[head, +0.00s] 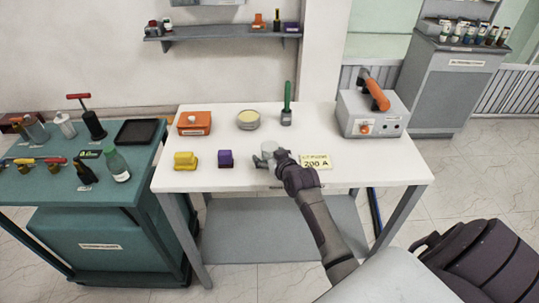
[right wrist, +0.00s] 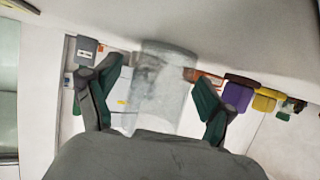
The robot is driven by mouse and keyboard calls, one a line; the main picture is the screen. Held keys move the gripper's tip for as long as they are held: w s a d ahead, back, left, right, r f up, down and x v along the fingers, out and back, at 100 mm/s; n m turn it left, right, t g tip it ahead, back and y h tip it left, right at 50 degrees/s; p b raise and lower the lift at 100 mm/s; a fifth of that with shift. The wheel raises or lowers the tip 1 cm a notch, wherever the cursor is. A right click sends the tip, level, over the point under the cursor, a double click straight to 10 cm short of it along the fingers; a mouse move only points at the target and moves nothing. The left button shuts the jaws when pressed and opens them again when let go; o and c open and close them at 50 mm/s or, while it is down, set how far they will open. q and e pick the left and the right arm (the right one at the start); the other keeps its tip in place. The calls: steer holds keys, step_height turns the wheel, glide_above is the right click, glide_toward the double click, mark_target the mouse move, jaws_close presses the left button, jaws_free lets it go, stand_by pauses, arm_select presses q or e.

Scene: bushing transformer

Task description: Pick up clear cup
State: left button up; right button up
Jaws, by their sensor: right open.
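The clear cup (head: 269,147) is a see-through, greyish cylinder on the white table, near the middle of its front half. My right gripper (head: 269,158) reaches in from the front right and is at the cup. In the right wrist view the cup (right wrist: 164,85) stands between the two spread green-padded fingers of my right gripper (right wrist: 150,92). The dark palm hides one end of the cup. My left gripper is not in view.
A purple block (head: 226,159) and yellow block (head: 185,161) stand left of the cup. A yellow "200 A" label (head: 316,161) lies right. Behind are an orange box (head: 194,123), round tin (head: 248,120), green-handled tool (head: 287,105) and grey box (head: 372,115).

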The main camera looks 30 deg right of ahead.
steer(key=shift+s, duration=0.1)
steer(key=c, duration=1.3)
steer(key=shift+r, duration=0.1)
